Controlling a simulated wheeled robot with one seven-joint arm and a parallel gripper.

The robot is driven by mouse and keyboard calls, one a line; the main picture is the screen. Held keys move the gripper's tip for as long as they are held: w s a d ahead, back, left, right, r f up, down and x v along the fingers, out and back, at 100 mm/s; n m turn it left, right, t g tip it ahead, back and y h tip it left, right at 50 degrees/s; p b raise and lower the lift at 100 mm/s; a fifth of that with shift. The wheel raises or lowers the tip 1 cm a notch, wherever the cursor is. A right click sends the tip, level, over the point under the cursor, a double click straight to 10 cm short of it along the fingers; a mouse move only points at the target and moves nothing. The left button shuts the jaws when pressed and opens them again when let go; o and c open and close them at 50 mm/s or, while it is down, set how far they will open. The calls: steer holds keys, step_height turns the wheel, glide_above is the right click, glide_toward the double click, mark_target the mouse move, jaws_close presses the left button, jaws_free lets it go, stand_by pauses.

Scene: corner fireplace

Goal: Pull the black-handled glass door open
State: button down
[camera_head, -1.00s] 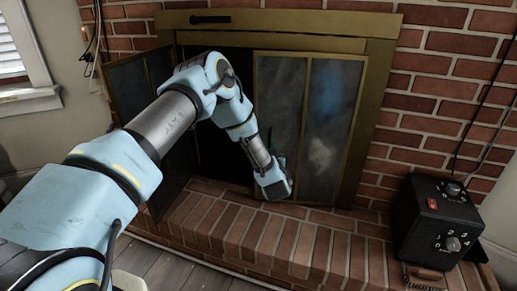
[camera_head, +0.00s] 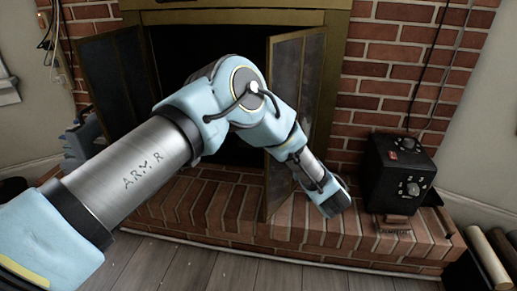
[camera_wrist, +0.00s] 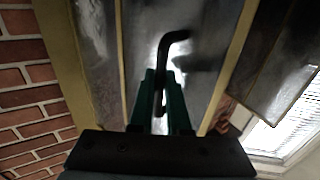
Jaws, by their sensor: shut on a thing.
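The right glass door (camera_head: 308,70) of the fireplace has a brass frame and stands swung out from the dark opening, over the brick hearth. My arm crosses in front of it in the head view, where the fingers and handle cannot be made out. In the wrist view, the bent black handle (camera_wrist: 174,37) stands out in front of the door's glass (camera_wrist: 142,30). My gripper (camera_wrist: 161,78), with dark green fingers, is shut on the handle's lower part.
The left glass door (camera_head: 115,70) also stands open. A black control box (camera_head: 398,172) sits on the hearth (camera_head: 230,215) at the right. Logs (camera_head: 488,258) lie at the lower right. The wooden floor (camera_head: 170,265) in front is clear.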

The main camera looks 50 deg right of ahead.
steer(key=s+d+n+t+y+b, duration=0.2)
steer(key=s+d+n+y+b, duration=0.2)
steer(key=s+b, duration=0.3)
steer(key=shift+s+t+y, duration=0.3)
steer(key=shift+s+y, duration=0.6)
steer(key=shift+s, duration=0.2)
steer(key=shift+r, duration=0.15)
steer(key=c, duration=0.9)
jaws_free()
steer(key=shift+s, duration=0.15)
steer(key=v, duration=1)
steer(key=shift+s+a, duration=0.15)
steer(key=shift+s, duration=0.15)
